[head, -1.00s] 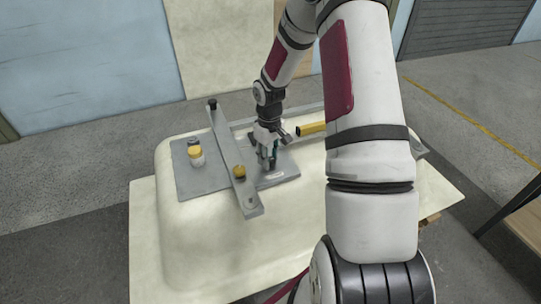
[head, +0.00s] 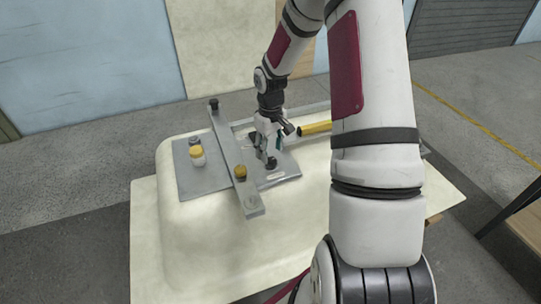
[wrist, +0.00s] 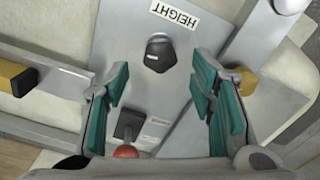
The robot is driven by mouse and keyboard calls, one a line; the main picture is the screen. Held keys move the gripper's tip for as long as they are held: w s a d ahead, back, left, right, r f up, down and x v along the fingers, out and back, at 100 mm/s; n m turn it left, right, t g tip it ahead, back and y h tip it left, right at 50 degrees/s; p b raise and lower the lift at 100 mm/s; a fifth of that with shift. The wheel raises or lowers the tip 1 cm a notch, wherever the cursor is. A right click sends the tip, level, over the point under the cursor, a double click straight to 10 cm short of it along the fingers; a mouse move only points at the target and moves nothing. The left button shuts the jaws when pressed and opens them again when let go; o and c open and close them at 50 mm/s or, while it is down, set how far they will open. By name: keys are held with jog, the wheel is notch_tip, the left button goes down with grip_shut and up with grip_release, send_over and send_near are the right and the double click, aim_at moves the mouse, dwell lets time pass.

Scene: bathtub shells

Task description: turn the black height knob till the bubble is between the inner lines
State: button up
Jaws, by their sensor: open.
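The black height knob (wrist: 160,52) stands on the grey plate beside a white HEIGHT label (wrist: 175,13) in the wrist view. The knob also shows in the head view (head: 271,164), just below the gripper. My gripper (wrist: 160,70) is open, with one teal-padded finger to each side of the knob in the picture. In the head view my gripper (head: 270,146) is above the plate, and the knob looks clear of the fingers. I cannot make out the bubble or its lines in either view.
A grey bar (head: 228,150) with a yellow-capped knob (head: 240,172) crosses the plate. A red-ended black lever (wrist: 127,135) is near the fingers. The pale tub shell (head: 290,215) is bare in front.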

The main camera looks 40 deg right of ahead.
aim_at(271, 159)
notch_tip(271, 159, up, 8)
jog(key=shift+r, duration=0.25)
dwell(2.5)
